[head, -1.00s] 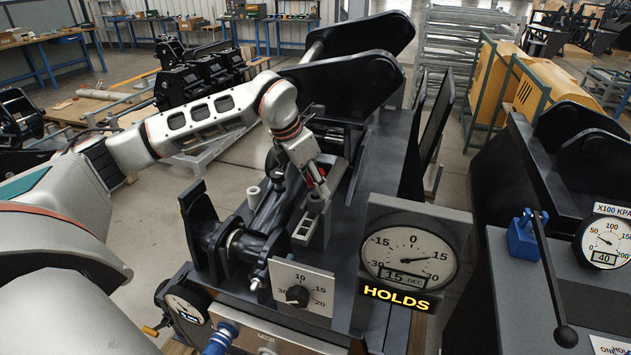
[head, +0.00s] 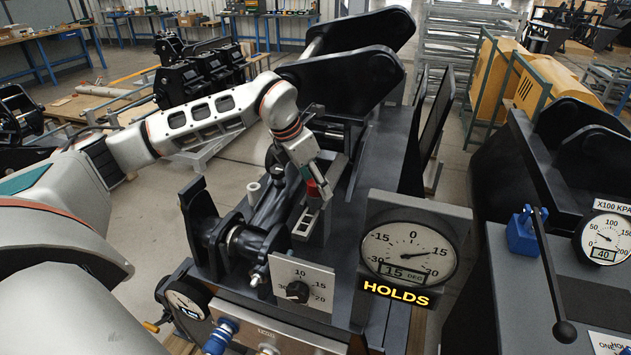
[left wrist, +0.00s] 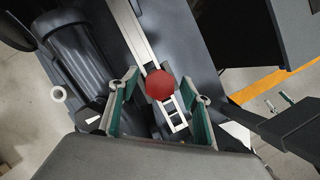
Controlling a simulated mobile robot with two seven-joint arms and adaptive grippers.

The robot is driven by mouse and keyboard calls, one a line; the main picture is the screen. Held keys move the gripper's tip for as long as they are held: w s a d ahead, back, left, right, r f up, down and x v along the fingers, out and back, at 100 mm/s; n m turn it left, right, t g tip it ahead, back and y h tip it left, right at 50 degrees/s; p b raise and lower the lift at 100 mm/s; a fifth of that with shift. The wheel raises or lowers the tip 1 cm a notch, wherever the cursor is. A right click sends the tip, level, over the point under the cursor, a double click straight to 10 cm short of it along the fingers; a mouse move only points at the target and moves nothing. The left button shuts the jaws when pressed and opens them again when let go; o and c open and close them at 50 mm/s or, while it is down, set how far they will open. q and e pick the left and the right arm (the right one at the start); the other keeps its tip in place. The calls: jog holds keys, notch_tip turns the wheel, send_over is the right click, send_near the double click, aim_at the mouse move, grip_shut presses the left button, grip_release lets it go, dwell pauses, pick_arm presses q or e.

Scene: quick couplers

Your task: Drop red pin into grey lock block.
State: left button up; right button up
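The red pin (head: 312,187) shows in the head view at the far end of the slotted grey lock block (head: 306,222). In the left wrist view its red six-sided head (left wrist: 160,85) is seen from above, over the grey block (left wrist: 177,116). How deep the pin sits is hidden. My left gripper (head: 319,186) is right at the pin. In the left wrist view my left gripper's green-padded fingers (left wrist: 163,103) are spread, one on each side of the red head, with gaps between. My right gripper is not in view.
A dial panel (head: 299,288) and an angle gauge (head: 408,250) reading 15 DEG with a HOLDS sign stand in front of the block. A black coupler mechanism (head: 240,240) is left of it. A long black lever (head: 547,265) stands at the right.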

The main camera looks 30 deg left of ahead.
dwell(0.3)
pick_arm(q)
jog(key=v, duration=1.2)
dwell(0.3)
